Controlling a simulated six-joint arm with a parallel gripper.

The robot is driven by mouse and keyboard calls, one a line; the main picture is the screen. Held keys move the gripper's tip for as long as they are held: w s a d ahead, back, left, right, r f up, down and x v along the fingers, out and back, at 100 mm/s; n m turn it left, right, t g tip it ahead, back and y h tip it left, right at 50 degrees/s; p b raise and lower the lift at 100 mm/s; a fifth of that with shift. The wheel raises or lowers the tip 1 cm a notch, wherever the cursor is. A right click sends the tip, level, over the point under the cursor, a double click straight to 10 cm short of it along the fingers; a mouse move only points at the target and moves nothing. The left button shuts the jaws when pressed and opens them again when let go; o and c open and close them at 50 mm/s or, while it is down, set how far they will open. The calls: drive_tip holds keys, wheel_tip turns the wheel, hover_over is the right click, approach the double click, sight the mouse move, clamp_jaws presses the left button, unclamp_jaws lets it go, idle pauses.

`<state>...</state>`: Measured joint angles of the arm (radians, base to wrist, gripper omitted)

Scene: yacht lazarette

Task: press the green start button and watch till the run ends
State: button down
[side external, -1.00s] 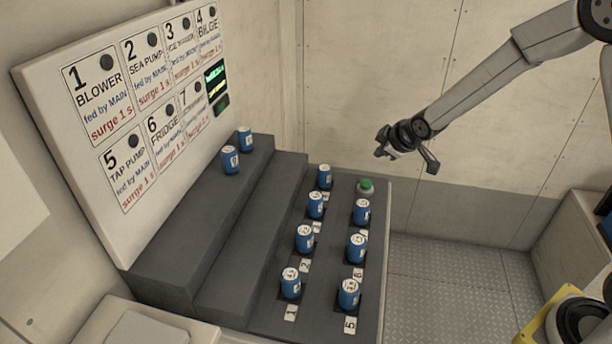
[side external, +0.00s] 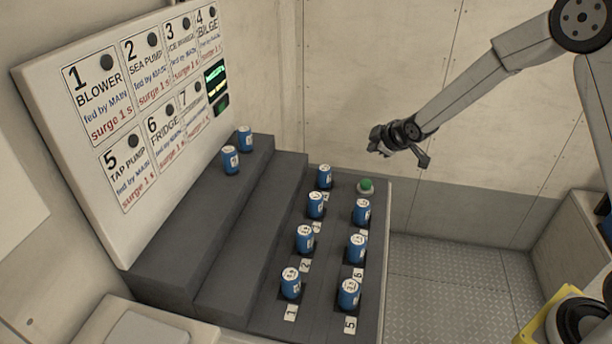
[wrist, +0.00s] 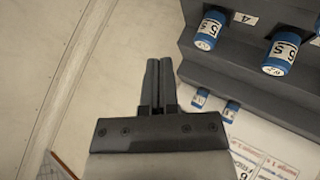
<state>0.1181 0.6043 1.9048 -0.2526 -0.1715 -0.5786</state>
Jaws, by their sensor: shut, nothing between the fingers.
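The display panel (side external: 216,87) on the board has a lit green and yellow screen, with text too small to read.
Blue cylinders stand on the lowest step in two rows, including one by label 1 (side external: 290,284) and one by label 5 (side external: 348,294). Two more (side external: 231,160) stand on the top step. A white board (side external: 127,128) with numbered cards rises behind. The floor (side external: 450,285) at right is clear.

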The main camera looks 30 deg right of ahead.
sight(369, 183)
drive_tip(key=shift+f, duration=4)
drive_tip(key=shift+f, duration=0.9)
drive_tip(key=shift+r, duration=0.15)
idle(0.4)
drive_tip(key=shift+r, duration=0.7)
drive_tip(key=shift+r, duration=0.1)
drive_tip(key=shift+r, duration=2.45)
